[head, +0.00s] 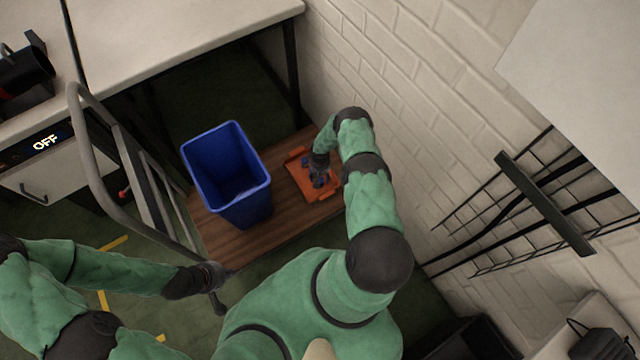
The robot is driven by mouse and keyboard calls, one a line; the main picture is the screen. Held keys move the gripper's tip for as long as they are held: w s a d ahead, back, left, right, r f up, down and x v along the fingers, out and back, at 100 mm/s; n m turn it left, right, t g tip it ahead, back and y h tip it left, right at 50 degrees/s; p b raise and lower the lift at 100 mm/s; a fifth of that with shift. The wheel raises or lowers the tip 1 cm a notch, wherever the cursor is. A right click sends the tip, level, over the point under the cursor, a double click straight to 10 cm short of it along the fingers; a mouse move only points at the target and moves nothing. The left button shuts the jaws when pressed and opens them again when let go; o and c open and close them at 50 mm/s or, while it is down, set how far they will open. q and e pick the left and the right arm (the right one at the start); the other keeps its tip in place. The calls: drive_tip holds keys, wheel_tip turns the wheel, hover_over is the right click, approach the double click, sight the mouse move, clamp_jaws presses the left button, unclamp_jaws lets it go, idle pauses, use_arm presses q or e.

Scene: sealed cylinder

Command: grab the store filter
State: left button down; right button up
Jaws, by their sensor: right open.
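An orange tray (327,190) lies on a brown wooden surface beside the brick wall. My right gripper (319,180) reaches down over this tray and is open. Small dark bluish parts show at its fingers, and I cannot tell whether they belong to the gripper or to a filter in the tray. No store filter can be made out clearly. My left gripper (217,290) is low at the left, by the end of a grey metal rail (100,188). Its fingers are too small and dark to tell whether they are open or shut on the rail.
A blue open bin (228,172) stands on the wooden surface (268,232), left of the tray. A dark wall rack (545,200) juts out at the right.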

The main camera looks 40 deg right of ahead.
sight(320, 180)
drive_tip(key=shift+a+f+b, duration=0.1)
drive_tip(key=shift+f+b, duration=1.6)
drive_tip(key=shift+f, duration=0.9)
drive_tip(key=c, duration=1.1)
